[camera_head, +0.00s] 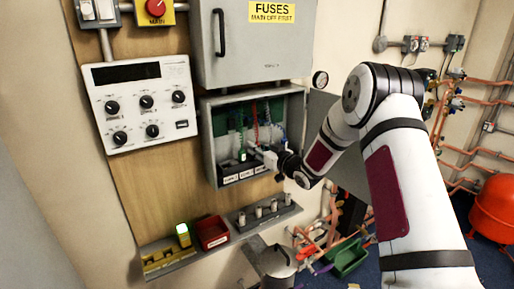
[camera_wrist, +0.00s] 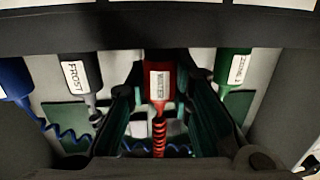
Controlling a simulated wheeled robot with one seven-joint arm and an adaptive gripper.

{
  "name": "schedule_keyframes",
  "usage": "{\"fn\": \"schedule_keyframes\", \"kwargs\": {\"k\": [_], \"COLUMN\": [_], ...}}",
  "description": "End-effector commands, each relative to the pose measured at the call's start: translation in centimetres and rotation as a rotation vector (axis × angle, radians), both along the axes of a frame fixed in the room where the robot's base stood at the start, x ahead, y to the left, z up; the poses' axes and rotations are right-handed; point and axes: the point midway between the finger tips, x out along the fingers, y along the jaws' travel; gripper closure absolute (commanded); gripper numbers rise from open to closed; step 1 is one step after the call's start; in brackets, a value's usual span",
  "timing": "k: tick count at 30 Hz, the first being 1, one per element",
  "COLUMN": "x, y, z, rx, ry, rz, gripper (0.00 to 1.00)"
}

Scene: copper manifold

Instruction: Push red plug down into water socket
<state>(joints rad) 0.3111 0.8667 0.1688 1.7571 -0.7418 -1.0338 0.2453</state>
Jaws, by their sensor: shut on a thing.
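The red plug (camera_wrist: 159,82) has a white label that seems to read WATER, and a coiled red cord (camera_wrist: 159,132). In the wrist view it sits between the two fingers of my gripper (camera_wrist: 161,95), which is shut on it. Its tip meets the dark block (camera_wrist: 160,34) at the top of that view. The water socket itself is hidden, so I cannot tell how deep the plug sits. In the head view my gripper (camera_head: 264,157) reaches into the open grey box, just above the labelled socket strip (camera_head: 245,173), and hides the red plug.
In the wrist view a dark FROST plug (camera_wrist: 78,75) and a blue plug (camera_wrist: 14,80) are to the left, and a green ZONE plug (camera_wrist: 235,67) is close on the right. The grey box's walls (camera_head: 209,150) surround my gripper. A shelf (camera_head: 220,238) runs below.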

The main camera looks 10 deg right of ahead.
Motion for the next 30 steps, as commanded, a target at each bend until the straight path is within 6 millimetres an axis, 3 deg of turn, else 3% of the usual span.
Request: {"fn": "schedule_keyframes", "kwargs": {"k": [15,16,18,30], "x": [0.0,-0.01,-0.01,-0.48], "y": [-0.01,0.0,0.0,-0.28], "z": [-0.99,-0.94,-0.91,-0.9], "rx": [0.001,0.001,0.001,0.0], "ry": [0.0,0.0,0.0,0.002], "rz": [0.0,0.0,0.0,-0.001], "gripper": [1.0,0.73,0.57,0.56]}}
